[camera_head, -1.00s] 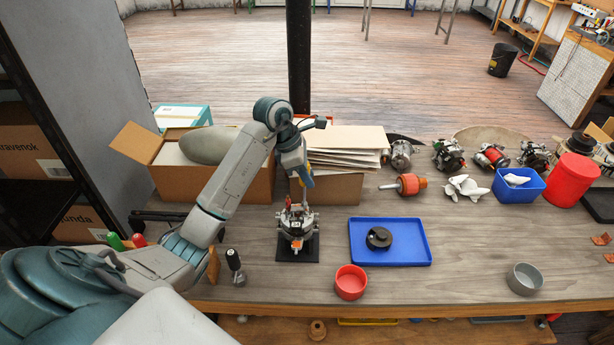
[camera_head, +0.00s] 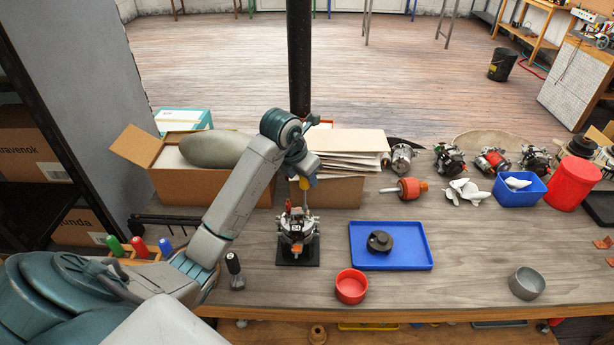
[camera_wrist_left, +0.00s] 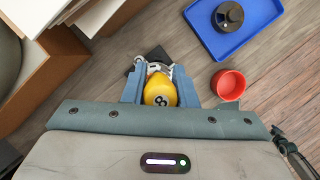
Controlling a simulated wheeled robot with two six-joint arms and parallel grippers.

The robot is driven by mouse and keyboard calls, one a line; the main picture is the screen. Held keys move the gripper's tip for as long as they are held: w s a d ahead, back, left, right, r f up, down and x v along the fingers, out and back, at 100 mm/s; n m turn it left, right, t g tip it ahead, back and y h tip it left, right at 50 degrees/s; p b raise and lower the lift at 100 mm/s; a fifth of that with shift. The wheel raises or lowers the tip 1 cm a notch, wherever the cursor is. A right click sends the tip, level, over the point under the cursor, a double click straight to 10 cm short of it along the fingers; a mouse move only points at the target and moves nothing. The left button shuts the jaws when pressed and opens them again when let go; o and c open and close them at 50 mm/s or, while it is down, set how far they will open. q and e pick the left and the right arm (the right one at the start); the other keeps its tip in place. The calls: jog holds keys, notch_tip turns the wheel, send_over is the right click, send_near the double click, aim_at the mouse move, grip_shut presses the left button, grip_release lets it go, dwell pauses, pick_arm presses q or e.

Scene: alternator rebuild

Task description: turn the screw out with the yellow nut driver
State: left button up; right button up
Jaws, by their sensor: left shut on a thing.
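My left gripper (camera_head: 306,181) is shut on the yellow nut driver (camera_wrist_left: 160,92), whose handle marked 8 sits between the blue fingers in the left wrist view. In the head view the driver points down, its shaft reaching the top of the alternator (camera_head: 297,236). The alternator stands on a black base plate (camera_head: 285,258), with a red part upright on its top left. The screw is hidden, and I cannot tell whether the driver's tip is seated on it. My right gripper is not in view.
A blue tray (camera_head: 362,262) with a black round part (camera_head: 379,242) lies to the right. A red bowl (camera_head: 351,286) is in front. Open boxes (camera_head: 335,189) stand close behind the alternator. A black-handled tool (camera_head: 234,268) stands to the left. The bench's right front is mostly clear.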

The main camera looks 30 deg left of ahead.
pick_arm(q)
jog(key=shift+n, duration=0.3)
jog(key=n+y, duration=0.1)
jog(key=n, duration=0.1)
jog(key=shift+a+n, duration=0.1)
jog(key=shift+n, duration=0.3)
